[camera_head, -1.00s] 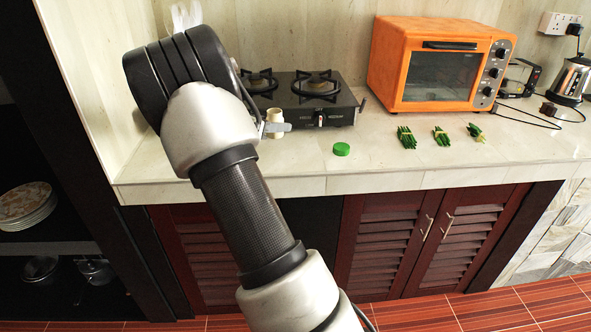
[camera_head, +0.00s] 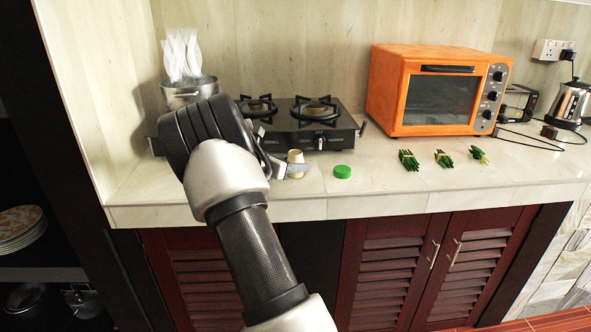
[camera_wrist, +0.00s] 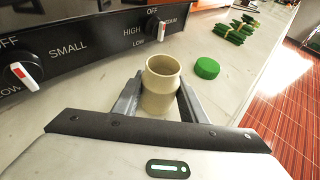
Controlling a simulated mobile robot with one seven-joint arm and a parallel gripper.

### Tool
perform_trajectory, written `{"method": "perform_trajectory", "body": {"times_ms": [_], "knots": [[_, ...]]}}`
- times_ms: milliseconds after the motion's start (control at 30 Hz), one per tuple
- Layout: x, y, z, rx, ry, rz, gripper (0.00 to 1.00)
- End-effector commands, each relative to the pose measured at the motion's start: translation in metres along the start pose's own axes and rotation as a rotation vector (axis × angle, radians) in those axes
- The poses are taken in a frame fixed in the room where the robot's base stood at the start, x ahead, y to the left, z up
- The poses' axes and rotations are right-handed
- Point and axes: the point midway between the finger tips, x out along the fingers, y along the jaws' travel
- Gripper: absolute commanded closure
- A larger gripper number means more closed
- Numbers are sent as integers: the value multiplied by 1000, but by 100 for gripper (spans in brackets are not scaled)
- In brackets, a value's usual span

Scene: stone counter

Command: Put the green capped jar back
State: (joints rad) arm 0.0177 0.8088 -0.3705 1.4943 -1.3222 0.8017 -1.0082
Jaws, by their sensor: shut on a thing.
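The jar (camera_head: 297,158) is a small cream-coloured cylinder with its mouth open, left of the green cap. In the wrist view the jar (camera_wrist: 160,88) stands between the two fingers of my gripper (camera_wrist: 160,98), which is shut on it. I see into its open top. The green cap (camera_head: 342,171) lies on the counter to the right of the jar, apart from it; it also shows in the wrist view (camera_wrist: 207,68). In the head view my gripper (camera_head: 288,168) is partly hidden by my arm. I cannot tell whether the jar touches the counter.
The black gas stove (camera_head: 310,135) is just behind the jar. An orange oven (camera_head: 440,90) stands to the right, with several green bundles (camera_head: 409,160) in front. A pot (camera_head: 188,92) is at the back left. The counter front (camera_head: 380,190) is clear.

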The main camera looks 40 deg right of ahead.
Motion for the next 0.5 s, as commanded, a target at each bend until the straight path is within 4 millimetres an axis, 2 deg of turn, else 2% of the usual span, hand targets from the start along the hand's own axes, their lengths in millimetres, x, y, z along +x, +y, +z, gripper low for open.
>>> {"method": "perform_trajectory", "body": {"times_ms": [333, 367, 433, 500], "knots": [[2, 0, -4, 2, -1, 0, 86], [1, 0, -3, 2, 0, 0, 57], [1, 0, -3, 2, 0, 0, 45], [1, 0, -3, 2, 0, 0, 43]]}}
